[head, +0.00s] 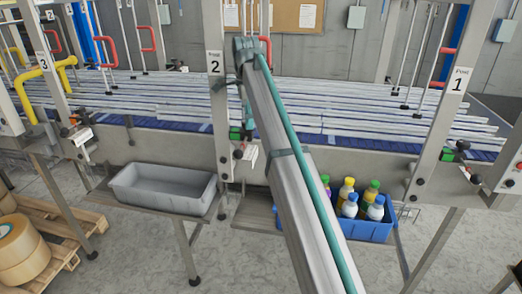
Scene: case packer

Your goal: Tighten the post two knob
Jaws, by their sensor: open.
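Post two (219,105) is a grey upright with a "2" label, standing at the front edge of the conveyor. A dark round knob (238,154) shows low on its right side, beside a white bracket (248,160) and below a green block (236,133). My arm, grey with a teal cable, crosses the picture from the bottom right up to the top of post two. It passes just right of the knob and covers what lies behind it. I cannot make out my gripper or its fingertips. I cannot tell how tight the knob is.
Post one (437,120) at right and post three (62,100) at left carry similar knobs and brackets. Below the conveyor rails (370,103) are an empty grey tray (162,203) and a blue crate (378,231) of bottles. A pallet (65,240) holds tape rolls (20,250).

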